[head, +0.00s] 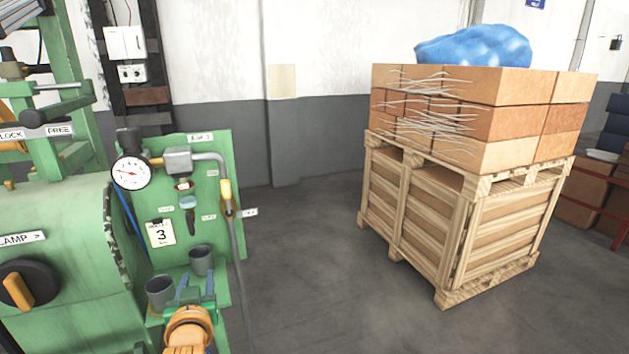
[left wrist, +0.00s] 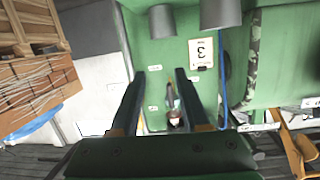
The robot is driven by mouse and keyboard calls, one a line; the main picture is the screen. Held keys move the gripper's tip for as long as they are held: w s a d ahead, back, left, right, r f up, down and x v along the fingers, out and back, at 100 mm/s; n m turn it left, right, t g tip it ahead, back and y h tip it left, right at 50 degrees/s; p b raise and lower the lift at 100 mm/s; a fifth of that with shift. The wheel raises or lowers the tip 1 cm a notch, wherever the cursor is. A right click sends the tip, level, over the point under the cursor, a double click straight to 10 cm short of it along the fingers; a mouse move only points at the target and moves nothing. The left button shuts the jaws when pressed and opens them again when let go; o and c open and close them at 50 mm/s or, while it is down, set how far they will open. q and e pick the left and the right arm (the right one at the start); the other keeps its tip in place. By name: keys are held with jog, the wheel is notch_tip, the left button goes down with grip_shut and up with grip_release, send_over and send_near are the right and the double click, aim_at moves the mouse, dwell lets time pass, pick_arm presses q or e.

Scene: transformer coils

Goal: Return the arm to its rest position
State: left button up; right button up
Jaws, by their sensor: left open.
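My left gripper (head: 196,282) is low in the head view, in front of the green machine panel (head: 215,150). Its two fingers are apart with nothing between them. The orange arm link shows below it. In the left wrist view, where the scene appears upside down, the open fingers (left wrist: 160,74) point toward the green panel (left wrist: 172,55). A small fitting (left wrist: 174,115) on the panel shows in the gap between them. My right gripper is not in view.
Two grey cups (head: 201,260) (head: 160,292) are close to the left gripper. A pressure gauge (head: 131,172), a bent grey pipe (head: 230,215) and a card marked 3 (head: 160,233) are above. A wooden crate (head: 480,230) with stacked boxes stands right; floor between is clear.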

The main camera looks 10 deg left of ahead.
pick_arm(q)
jog(key=s+d+f+m+g+h, duration=0.4)
jog(key=s+d+f, duration=0.3)
jog(key=s+f, duration=0.55)
jog(key=s+d+f+m+g+h, duration=0.3)
jog(key=s+d+f+g, duration=0.5)
jog(key=s, duration=0.7)
notch_tip(320, 180, down, 16)
jog(key=s, duration=0.2)
jog(key=s+a+f, duration=0.3)
jog(key=s+f, duration=0.7)
jog(key=s, duration=0.2)
jog(key=shift+f+g, duration=0.2)
jog(key=shift+g, duration=0.2)
